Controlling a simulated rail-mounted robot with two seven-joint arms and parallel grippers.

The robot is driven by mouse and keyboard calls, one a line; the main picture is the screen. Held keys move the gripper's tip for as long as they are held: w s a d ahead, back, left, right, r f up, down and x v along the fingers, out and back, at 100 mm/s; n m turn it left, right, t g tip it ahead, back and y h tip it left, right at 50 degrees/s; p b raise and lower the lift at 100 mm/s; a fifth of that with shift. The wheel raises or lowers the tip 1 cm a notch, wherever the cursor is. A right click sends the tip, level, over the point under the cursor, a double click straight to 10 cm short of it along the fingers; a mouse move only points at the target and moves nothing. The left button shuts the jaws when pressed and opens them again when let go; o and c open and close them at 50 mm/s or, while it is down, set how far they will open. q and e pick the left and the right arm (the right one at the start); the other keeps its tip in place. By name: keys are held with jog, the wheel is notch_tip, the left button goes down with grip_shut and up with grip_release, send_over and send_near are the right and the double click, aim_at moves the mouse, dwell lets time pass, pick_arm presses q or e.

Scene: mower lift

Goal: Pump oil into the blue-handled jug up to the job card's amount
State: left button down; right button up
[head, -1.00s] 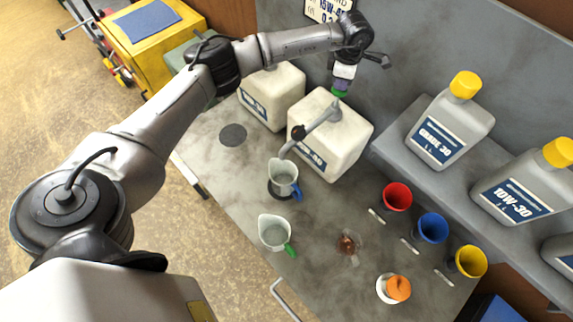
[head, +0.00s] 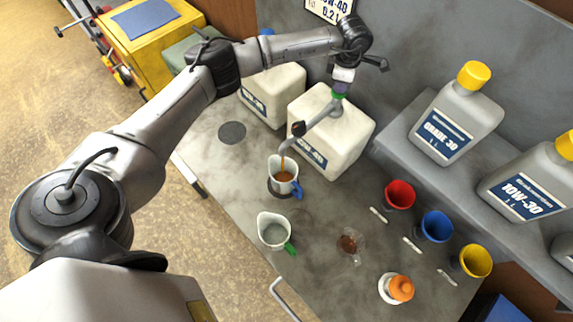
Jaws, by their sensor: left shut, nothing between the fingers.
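The blue-handled jug (head: 283,187) stands upright on a dark round spot on the bench, under the pump spout. Brown oil runs from the spout (head: 284,148) into it. The pump is on a white jug-shaped container (head: 343,148) with a blue label. My left gripper (head: 341,82) is shut above the green-collared pump head (head: 338,96), pointing down onto it; whether it touches is hard to tell. The job card (head: 330,8) on the back wall is cut off at the top; "0.2" partly shows. The oil level in the jug is too small to read. My right gripper is not in view.
A green-handled jug (head: 273,232) stands in front. A second white container (head: 272,95) is to the left. Red (head: 399,194), blue (head: 436,227) and yellow (head: 474,261) funnels line the right. A small glass with brown liquid (head: 350,244) and an orange-topped bottle (head: 399,289) stand nearby.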

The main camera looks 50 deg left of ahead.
pick_arm(q)
jog(key=shift+f+b, duration=0.3)
jog(key=shift+f, duration=0.7)
jog(key=shift+r, duration=0.1)
dwell(0.5)
jog(key=shift+r+p, duration=0.35)
jog(key=shift+r, duration=0.45)
jog(key=shift+r+p, duration=1.6)
jog(key=shift+r, duration=1.15)
jog(key=shift+f, duration=0.3)
